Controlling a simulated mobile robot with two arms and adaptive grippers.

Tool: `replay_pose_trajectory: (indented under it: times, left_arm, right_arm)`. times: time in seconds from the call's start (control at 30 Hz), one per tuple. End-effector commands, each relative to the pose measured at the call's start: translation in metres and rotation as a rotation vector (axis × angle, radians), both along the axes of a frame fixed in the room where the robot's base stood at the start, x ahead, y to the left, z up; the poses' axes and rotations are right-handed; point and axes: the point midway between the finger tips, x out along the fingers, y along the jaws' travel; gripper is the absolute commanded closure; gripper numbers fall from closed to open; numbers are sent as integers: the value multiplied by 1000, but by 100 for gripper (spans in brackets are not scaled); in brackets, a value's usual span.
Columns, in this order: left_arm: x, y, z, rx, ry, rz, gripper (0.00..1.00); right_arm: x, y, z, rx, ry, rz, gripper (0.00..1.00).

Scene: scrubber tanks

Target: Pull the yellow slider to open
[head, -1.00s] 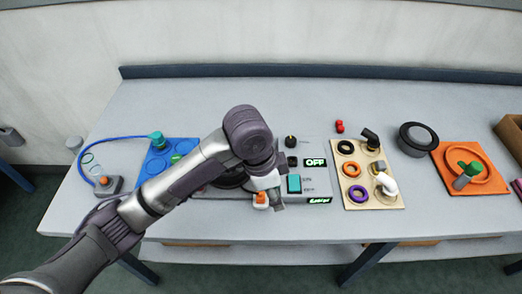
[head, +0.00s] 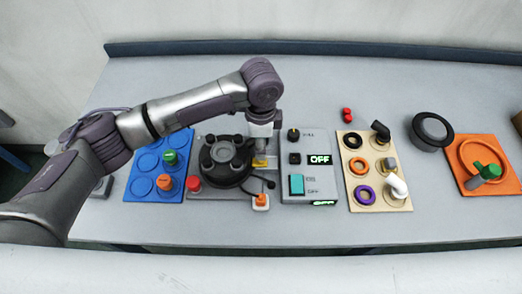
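The yellow slider (head: 260,163) shows as a small yellow patch at the right side of the black round unit (head: 226,160) on a grey plate. My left arm reaches in from the left and over the unit. My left gripper (head: 262,146) points down just above or at the slider and hides part of it. Its fingertips are too small and covered to tell whether they are open, shut or touching the slider. My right gripper is not in view.
A grey control box (head: 309,170) reading OFF stands just right of the unit. A red button (head: 193,184) and an orange-topped switch (head: 261,201) sit near the plate's front. A blue tray (head: 146,160) lies left, a beige ring board (head: 374,174) right.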

Motion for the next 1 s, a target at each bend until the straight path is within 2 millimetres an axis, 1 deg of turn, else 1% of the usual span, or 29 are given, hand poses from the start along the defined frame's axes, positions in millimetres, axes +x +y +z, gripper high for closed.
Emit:
replay_pose_trajectory:
  times: [0.03,0.1,0.2,0.27,0.33,0.43,0.6,0.7,0.77,0.8,0.87,1.0]
  left_arm:
    - [-1,0,-10,2,3,1,50]
    - [-1,0,-22,2,3,0,50]
    - [0,0,-37,1,2,0,50]
    - [-1,0,-44,1,1,0,50]
    - [0,0,-49,1,0,0,50]
    - [0,0,-54,0,-1,-1,50]
    - [0,0,-55,-1,-1,-1,50]
    - [0,0,-55,-1,-1,-1,50]
    - [0,0,-55,-1,-1,-1,60]
    - [0,0,-55,-1,-1,-1,67]
    - [0,0,-55,-1,-1,-1,77]
    - [0,0,-55,0,-1,-1,100]
  right_arm:
    - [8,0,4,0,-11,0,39]
    - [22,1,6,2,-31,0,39]
    - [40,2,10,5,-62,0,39]
    - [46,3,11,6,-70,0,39]
    - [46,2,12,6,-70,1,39]
    - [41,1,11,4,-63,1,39]
    - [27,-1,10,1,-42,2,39]
    - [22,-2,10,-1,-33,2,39]
    - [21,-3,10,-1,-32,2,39]
    - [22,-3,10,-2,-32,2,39]
    - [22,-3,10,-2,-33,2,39]
    - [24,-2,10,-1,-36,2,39]
